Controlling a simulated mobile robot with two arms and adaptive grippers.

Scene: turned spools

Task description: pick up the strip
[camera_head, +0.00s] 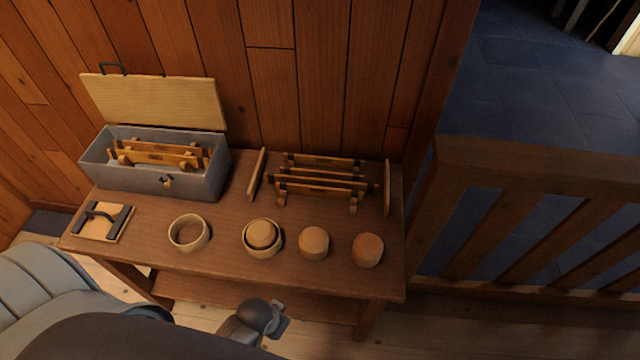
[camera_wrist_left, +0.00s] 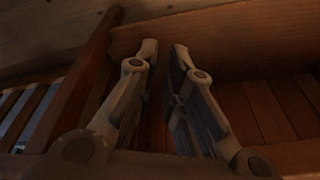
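Several long, thin wooden strips with small feet or notched ends (camera_head: 318,184) lie in a group at the back right of the wooden table. Similar strips (camera_head: 160,155) lie inside the grey open box (camera_head: 150,182) at the left. Which one is the strip meant, I cannot tell. My left gripper (camera_wrist_left: 165,48) shows in the left wrist view with its two fingers apart and nothing between them. It is away from the strips, with wood boards and a beam behind it. My right gripper is not in view.
An upright slat (camera_head: 257,174) and another (camera_head: 387,188) flank the strip group. Along the table (camera_head: 222,262) front stand an empty ring (camera_head: 172,236), a ring holding a round block (camera_head: 262,234), and two round blocks (camera_head: 314,243), (camera_head: 367,250). A handled board (camera_head: 112,231) lies left. A wooden railing (camera_head: 530,165) stands right.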

